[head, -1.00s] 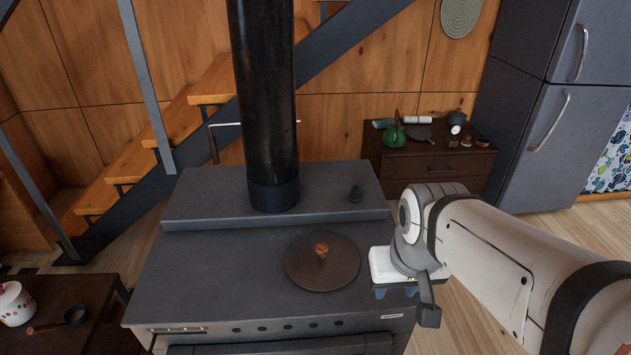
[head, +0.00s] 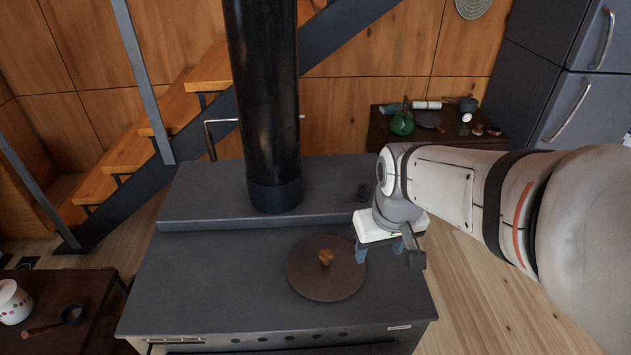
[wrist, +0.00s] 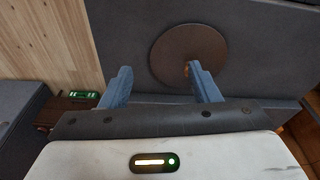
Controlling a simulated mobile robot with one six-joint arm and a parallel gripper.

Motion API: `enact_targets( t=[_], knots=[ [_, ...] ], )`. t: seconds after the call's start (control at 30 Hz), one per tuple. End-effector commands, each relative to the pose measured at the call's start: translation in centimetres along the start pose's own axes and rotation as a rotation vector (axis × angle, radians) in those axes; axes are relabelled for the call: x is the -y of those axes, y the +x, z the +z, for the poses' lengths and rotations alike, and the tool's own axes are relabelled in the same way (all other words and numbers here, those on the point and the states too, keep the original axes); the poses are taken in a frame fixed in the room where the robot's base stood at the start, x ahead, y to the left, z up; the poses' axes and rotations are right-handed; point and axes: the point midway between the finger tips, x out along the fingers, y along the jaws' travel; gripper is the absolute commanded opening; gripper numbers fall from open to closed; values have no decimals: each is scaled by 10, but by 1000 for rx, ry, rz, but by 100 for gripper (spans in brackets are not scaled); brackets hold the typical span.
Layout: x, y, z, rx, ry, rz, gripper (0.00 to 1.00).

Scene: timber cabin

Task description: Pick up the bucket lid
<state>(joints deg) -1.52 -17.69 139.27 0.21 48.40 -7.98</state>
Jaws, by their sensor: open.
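The bucket lid (head: 312,281) is a round, dark brown disc with a small wooden knob (head: 326,257) at its middle. It lies flat on the dark stove top (head: 230,275), right of centre. My gripper (head: 376,250) is above the stove, at the lid's right edge in the head view. In the wrist view the lid (wrist: 178,58) is beyond the fingers, and the right finger partly covers its knob. The two blue fingers (wrist: 160,87) are wide apart with nothing between them.
A black stovepipe (head: 264,110) rises from the raised back ledge of the stove. A small dark knob (head: 362,191) is on that ledge near my arm. A low cabinet (head: 385,130) with a green kettle (head: 402,122) stands behind right. The stove's left side is clear.

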Motion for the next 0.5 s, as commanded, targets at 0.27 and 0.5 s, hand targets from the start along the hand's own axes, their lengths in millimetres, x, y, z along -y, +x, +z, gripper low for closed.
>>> enact_targets(
  t=[0.27,0.5],
  knots=[
    [22,40,-72,93,-320,-34,56],
    [46,88,-107,147,-544,-64,56]
  ],
)
